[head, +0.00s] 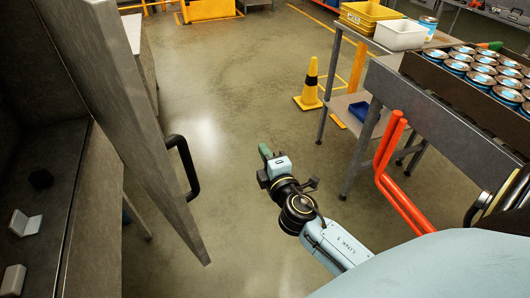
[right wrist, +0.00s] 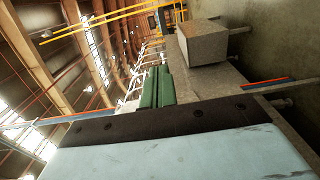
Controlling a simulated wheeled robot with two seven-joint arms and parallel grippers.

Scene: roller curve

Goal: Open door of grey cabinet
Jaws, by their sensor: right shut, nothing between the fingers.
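The grey cabinet (head: 75,205) stands at the left of the head view. Its grey door (head: 125,120) stands swung open, showing the dark inside. A black bar handle (head: 185,165) is on the door's right-hand face. My right gripper (head: 264,150) is to the right of the handle, apart from it, over open floor. Its green fingers are together and empty; they also show in the right wrist view (right wrist: 156,88). My left gripper is not in view.
A yellow cone (head: 310,85) stands beyond my gripper. At right are orange-red rails (head: 390,160) and a conveyor (head: 440,110) with several cans. Floor between door and conveyor is clear.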

